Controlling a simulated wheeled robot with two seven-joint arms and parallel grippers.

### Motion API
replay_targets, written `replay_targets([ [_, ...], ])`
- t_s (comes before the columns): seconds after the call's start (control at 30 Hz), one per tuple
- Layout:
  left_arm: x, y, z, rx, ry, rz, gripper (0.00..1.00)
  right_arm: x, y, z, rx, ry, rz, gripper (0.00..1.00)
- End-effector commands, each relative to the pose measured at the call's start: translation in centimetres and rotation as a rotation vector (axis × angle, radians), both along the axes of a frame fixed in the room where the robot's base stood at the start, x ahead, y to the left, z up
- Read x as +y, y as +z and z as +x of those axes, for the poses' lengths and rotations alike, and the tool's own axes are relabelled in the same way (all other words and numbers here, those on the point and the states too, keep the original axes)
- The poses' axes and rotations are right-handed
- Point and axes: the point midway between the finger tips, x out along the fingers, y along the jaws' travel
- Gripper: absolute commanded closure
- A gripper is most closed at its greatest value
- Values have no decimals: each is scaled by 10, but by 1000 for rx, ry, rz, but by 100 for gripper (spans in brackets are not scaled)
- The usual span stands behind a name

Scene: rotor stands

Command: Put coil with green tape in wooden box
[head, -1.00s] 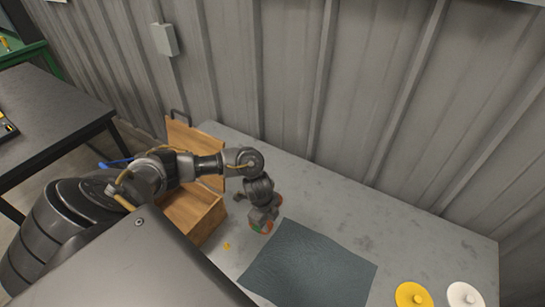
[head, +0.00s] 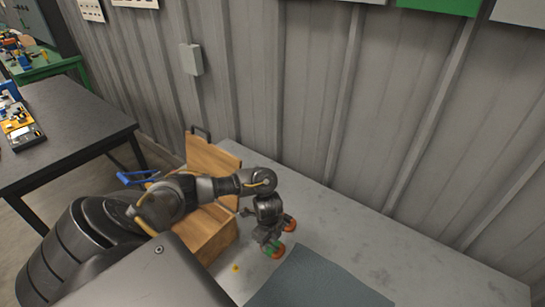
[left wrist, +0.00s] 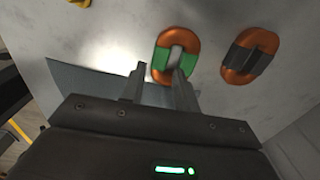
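The coil with green tape (head: 274,250) is an orange ring lying flat on the grey table, right of the wooden box. It also shows in the left wrist view (left wrist: 163,44), just beyond my fingertips. My left gripper (left wrist: 158,74) is open; one fingertip shows left of this coil and the other over its centre. In the head view my left gripper (head: 266,236) hangs just above it; I cannot tell whether they touch. The wooden box (head: 208,246) stands left of the gripper with its lid (head: 210,163) raised, its inside partly hidden by my arm. My right gripper is out of view.
A second orange coil with dark tape (left wrist: 250,55) lies beside the green-taped one. A dark mat (head: 315,284) lies in front of the coils. A small yellow piece (head: 235,268) lies near the box. The table's right side (head: 420,255) is clear.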

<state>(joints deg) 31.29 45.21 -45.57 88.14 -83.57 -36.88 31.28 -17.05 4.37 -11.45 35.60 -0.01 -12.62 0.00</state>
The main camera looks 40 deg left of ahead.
Motion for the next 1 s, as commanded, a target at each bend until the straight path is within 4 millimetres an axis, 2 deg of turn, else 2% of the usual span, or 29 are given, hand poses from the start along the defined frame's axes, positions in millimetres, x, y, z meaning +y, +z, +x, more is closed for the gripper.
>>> replay_targets([
  [0.07,-1,-15,-2,5,3,-3,69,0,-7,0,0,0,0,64],
  [0.3,0,-44,0,4,2,0,69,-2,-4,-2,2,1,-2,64],
  [0.6,0,-49,1,1,1,0,69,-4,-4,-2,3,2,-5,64],
  [0.83,0,-49,1,1,1,0,98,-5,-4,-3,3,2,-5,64],
  [1.0,0,-48,1,0,1,0,100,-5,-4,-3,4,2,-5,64],
])
